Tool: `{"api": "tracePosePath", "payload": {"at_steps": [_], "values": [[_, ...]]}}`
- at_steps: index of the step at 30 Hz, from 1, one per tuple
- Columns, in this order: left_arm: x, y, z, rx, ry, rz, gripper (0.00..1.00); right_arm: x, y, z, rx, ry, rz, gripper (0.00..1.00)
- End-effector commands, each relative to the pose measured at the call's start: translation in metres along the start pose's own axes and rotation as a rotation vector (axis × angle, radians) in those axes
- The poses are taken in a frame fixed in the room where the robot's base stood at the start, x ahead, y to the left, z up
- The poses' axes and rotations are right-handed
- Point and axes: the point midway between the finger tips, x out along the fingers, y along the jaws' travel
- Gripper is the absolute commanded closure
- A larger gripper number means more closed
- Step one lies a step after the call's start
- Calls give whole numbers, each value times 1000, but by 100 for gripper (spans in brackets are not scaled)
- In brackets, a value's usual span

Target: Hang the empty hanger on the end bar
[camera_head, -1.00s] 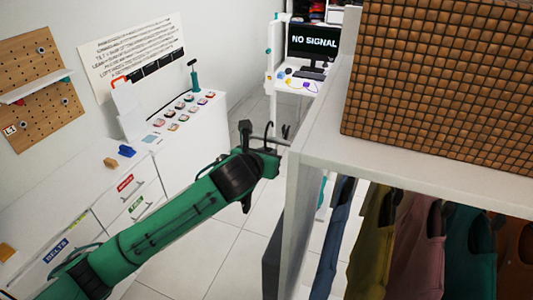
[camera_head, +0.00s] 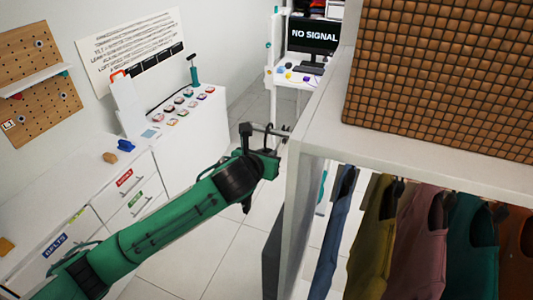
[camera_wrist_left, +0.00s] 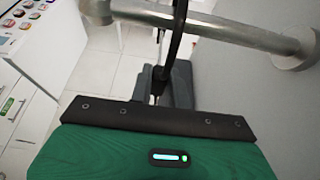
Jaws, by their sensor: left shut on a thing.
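The end bar (camera_wrist_left: 220,30) is a short metal rod sticking out from the wardrobe's outer side, with a round flange at the wall. It also shows in the head view (camera_head: 265,128) just beyond my left gripper (camera_head: 270,152). The left gripper is shut on the dark, thin hanger (camera_wrist_left: 177,35), just below the bar. The hanger's curved hook crosses in front of the bar in the left wrist view, its top outside the frame. I cannot tell whether the hook rests on the bar. The hanger's lower part is hidden. My right gripper is not in view.
The white wardrobe (camera_head: 300,205) stands right of the gripper, with several garments (camera_head: 415,245) hanging inside and a woven basket (camera_head: 440,75) on top. A dark grey panel (camera_head: 272,255) stands below. White drawers (camera_head: 125,195) line the left; open floor lies between.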

Motion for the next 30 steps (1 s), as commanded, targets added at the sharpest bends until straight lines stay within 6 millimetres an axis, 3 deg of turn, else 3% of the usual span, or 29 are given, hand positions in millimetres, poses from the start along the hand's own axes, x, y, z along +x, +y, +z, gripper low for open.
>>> {"api": "tracePosePath", "payload": {"at_steps": [26,27,30], "values": [[4,0,-10,0,5,0,100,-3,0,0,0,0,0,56],[4,0,-10,0,6,0,78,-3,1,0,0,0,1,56],[4,0,-10,0,5,0,59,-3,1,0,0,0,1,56]]}}
